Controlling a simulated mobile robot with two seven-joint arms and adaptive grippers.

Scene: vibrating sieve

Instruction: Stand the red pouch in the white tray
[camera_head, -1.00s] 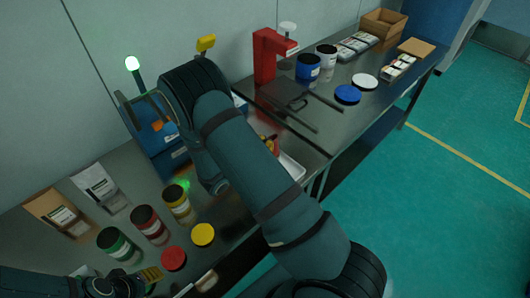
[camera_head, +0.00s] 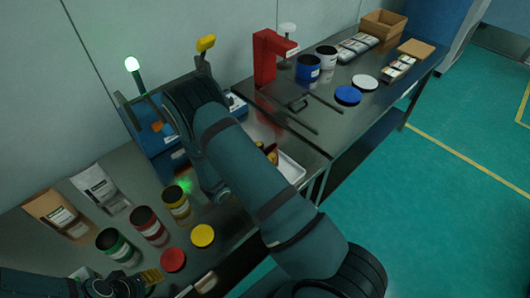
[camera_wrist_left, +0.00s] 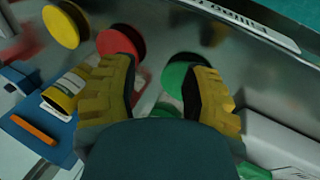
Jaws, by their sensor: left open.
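The white tray (camera_head: 291,167) lies on the near bench, partly hidden behind my right arm. A small yellow and dark red patch beside that arm, by the tray, looks like my right gripper (camera_head: 271,153). It is mostly covered, so its jaws and anything in them cannot be made out. I cannot clearly pick out the red pouch; it may be hidden there. My left gripper (camera_head: 151,276) is low at the left, by the near edge of the bench.
Green, red and yellow-labelled jars (camera_head: 148,226) stand on the near bench with a red lid (camera_head: 173,260) and a yellow lid (camera_head: 203,236). A blue machine (camera_head: 155,135) stands behind my right arm.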

